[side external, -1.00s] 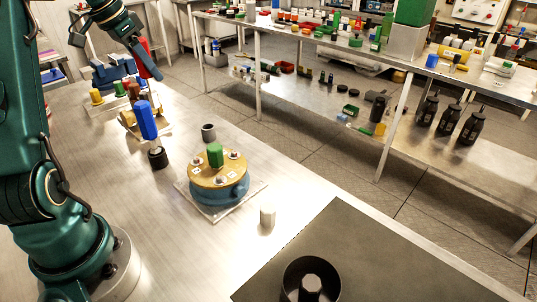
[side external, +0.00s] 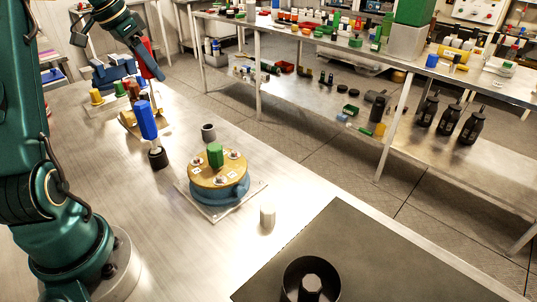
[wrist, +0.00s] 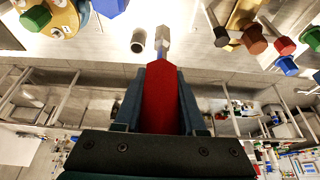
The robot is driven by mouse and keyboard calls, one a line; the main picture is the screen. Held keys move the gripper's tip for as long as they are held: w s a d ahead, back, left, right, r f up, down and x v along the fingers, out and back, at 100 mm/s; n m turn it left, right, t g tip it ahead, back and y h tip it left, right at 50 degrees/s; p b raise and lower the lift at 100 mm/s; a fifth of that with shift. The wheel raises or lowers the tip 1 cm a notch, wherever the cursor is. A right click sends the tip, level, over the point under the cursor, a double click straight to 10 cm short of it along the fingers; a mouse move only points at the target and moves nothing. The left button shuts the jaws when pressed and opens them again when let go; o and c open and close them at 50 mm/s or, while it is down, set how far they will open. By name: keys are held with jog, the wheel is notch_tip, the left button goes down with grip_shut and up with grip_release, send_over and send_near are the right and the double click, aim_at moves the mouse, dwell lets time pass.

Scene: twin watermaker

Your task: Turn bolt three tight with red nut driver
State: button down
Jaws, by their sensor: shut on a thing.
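My gripper (side external: 150,60) is at the upper left of the side view, shut on the red nut driver (side external: 147,44). In the wrist view the red handle (wrist: 161,95) sits between both fingers, and its shank and grey socket point away from my gripper. The round blue pump body (side external: 222,192) with a gold top plate (side external: 207,176) stands on a pale base plate in mid-table. Several silver bolts and a green knob (side external: 215,155) are on the gold plate. Their number labels are too small to read, so I cannot tell which is bolt three. My gripper is behind the pump, apart from it.
A blue-handled driver (side external: 147,120) stands upright in a dark holder left of the pump. A grey cup (side external: 208,132) and a white cylinder (side external: 267,215) stand near the pump. A tool rack (side external: 112,102) is behind.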

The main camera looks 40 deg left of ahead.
jog(key=w+d+r+m+h, duration=0.1)
jog(key=w+d+m, duration=0.15)
jog(key=d, duration=1.05)
jog(key=s+d+f+m, duration=0.2)
jog(key=d, duration=0.5)
jog(key=s+d+f+m+h, duration=0.1)
jog(key=s+d+f+m, duration=0.1)
jog(key=d, duration=0.4)
jog(key=shift+s+d+g+h, duration=0.2)
jog(key=shift+d+g+h, duration=0.1)
jog(key=shift+d, duration=0.05)
jog(key=shift+f+m, duration=0.25)
jog(key=shift+f, duration=0.85)
